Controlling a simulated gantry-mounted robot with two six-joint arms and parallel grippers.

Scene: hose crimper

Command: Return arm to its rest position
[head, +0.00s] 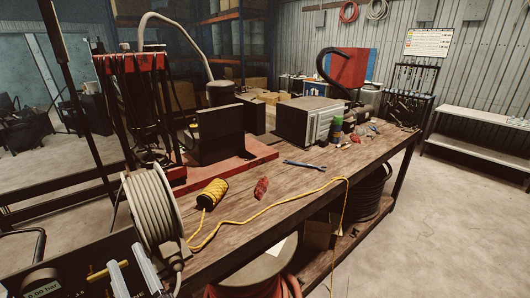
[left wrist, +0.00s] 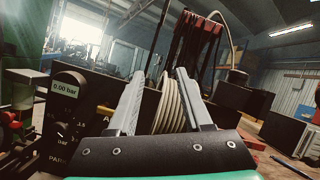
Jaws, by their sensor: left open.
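My left gripper (head: 126,255) shows low at the left of the head view, its two pale fingers apart. It also shows in the left wrist view (left wrist: 160,73), with nothing visible held between the fingers. I cannot tell the exact gap to the panel or reel. My right gripper is not in view.
The wooden workbench (head: 240,233) carries a yellow cord spool (head: 212,193), a red tool (head: 261,188), blue-handled pliers (head: 305,165) and a grey machine (head: 307,121). A red rack (head: 150,85) of hanging hoses stands behind the reel. The floor at right (head: 440,220) is clear.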

